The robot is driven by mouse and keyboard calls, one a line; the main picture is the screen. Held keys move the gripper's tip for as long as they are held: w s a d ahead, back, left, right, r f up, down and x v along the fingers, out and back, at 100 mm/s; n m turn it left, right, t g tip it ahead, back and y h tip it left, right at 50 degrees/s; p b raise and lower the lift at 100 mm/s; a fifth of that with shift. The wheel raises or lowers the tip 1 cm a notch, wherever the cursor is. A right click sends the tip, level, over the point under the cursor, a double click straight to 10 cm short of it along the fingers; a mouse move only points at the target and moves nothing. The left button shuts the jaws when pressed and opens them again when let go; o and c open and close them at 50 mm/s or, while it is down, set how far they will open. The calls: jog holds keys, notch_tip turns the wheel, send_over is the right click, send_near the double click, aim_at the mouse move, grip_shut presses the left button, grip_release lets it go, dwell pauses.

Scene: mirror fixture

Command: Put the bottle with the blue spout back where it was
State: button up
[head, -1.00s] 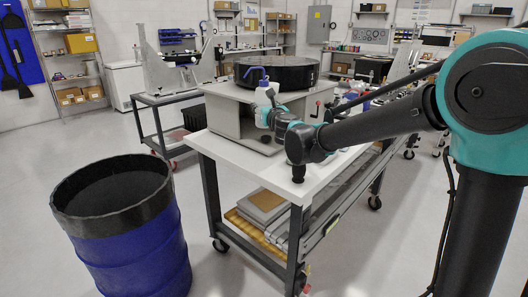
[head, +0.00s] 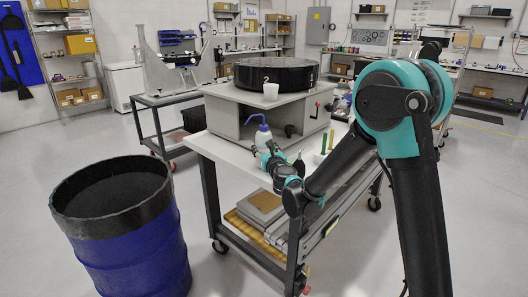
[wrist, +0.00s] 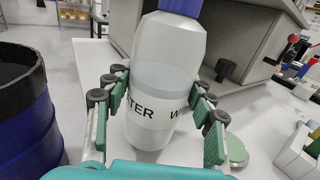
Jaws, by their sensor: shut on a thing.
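The bottle with the blue spout (head: 262,136) is translucent white and stands upright above the near left part of the white bench top (head: 222,148). In the wrist view the bottle (wrist: 165,75) fills the middle, with a blue cap, clear liquid and a label partly reading "WATER". My gripper (head: 265,153) is shut on the bottle; in the wrist view its green pads (wrist: 162,108) press on both sides of the body. The bottle's base is low, close to the bench top; I cannot tell whether it touches. The spout tip is out of the wrist view.
Green and yellow upright items (head: 327,141) stand to the right. A blue barrel (head: 135,250) is on the floor at left. The bench's near left corner is clear.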

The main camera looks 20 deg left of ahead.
jog(key=shift+f, duration=0.75)
jog(key=o, duration=0.8)
jog(key=shift+f, duration=0.15)
